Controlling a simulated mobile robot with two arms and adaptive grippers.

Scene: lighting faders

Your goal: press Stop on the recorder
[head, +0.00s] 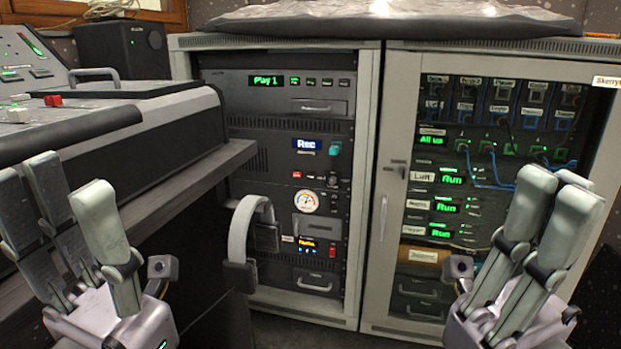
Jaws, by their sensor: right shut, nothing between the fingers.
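The recorder (262,150) is a dark panel in the left rack, with a blue display reading "Rec". A teal switch (335,148) sits right of the display. Below are a small red button (296,174) and other small controls; their labels are too small to read, so I cannot tell which is Stop. My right gripper (553,192) is shut and empty, in front of the right rack, well to the right of the recorder. My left gripper (68,183) is open and empty at the lower left, in front of the console. Neither gripper touches the recorder.
A grey desk console (110,125) fills the left side. Headphones (250,230) hang at its edge, in front of the left rack's lower part. The right rack (398,130) has a door frame and handle. A unit reading "Play 1" (265,82) sits above the recorder.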

